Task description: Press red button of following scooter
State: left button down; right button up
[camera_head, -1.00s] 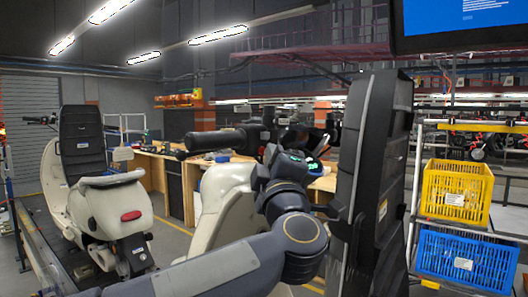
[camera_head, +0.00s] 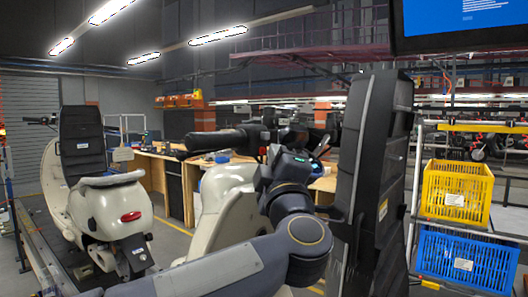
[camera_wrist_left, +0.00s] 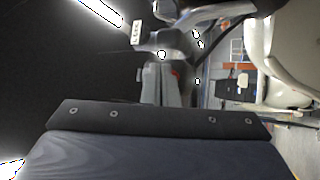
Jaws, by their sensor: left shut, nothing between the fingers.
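The nearest scooter has a beige body (camera_head: 225,192), a dark handlebar grip (camera_head: 213,140) and a tall black seat (camera_head: 372,165). My left arm reaches across it from the bottom, and my left gripper (camera_head: 277,158) is up among the handlebar controls, its tips hard to make out. In the left wrist view the grey fingers (camera_wrist_left: 160,86) are shut and empty, close to the dark handlebar controls (camera_wrist_left: 165,42). A small red spot (camera_wrist_left: 175,72) shows beside the fingers; I cannot tell whether they touch it. My right gripper is not in view.
Another beige scooter (camera_head: 112,205) with a red tail light stands on the conveyor (camera_head: 42,250) at the left. A workbench (camera_head: 155,170) is behind. A rack with a yellow crate (camera_head: 455,193) and a blue crate (camera_head: 465,259) stands at the right.

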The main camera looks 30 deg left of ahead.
pick_arm(q)
jog(key=shift+d, duration=0.25)
jog(key=d, duration=0.2)
jog(key=s+d, duration=0.1)
jog(key=d, duration=0.1)
jog(key=shift+s+d, duration=0.1)
jog(key=shift+d, duration=0.3)
dwell(0.8)
